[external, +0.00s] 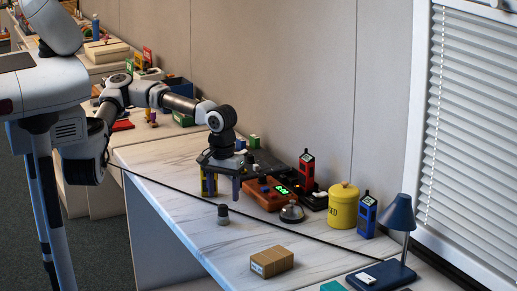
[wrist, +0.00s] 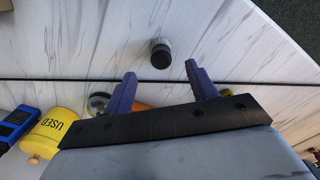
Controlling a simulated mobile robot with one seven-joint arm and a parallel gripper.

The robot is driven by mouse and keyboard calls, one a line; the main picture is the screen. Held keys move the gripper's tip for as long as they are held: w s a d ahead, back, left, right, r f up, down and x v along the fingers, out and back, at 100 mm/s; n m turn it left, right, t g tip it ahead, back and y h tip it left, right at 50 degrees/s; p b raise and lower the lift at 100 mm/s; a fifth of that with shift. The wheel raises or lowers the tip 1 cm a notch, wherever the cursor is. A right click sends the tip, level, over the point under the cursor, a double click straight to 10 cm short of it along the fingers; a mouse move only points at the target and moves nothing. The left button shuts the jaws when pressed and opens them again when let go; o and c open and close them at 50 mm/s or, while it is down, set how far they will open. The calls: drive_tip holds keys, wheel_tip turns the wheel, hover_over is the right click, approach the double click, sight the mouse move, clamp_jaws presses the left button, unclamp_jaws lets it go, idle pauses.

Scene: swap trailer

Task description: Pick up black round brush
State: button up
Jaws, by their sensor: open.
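A small black round item with a grey part, which looks like the black round brush (external: 223,214), stands on the marble-patterned table (external: 190,190). In the wrist view the brush (wrist: 160,54) shows just beyond the fingertips, near the middle between them. My gripper (external: 222,190) is above the table, behind the brush in the external view, with its fingers pointing down. In the wrist view my gripper (wrist: 160,70) has its two purple fingers spread with nothing between them. The brush is apart from both fingers.
A cardboard box (external: 271,261) and blue lamp (external: 398,215) are nearer. The table left of the brush is clear.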

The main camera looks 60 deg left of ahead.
sight(223, 205)
wheel_tip(223, 205, down, 7)
drive_tip(key=shift+s+f+p, duration=0.15)
drive_tip(key=shift+f+p, duration=0.05)
drive_tip(key=shift+p, duration=0.6)
drive_tip(key=shift+c, duration=0.3)
drive_tip(key=c, duration=1)
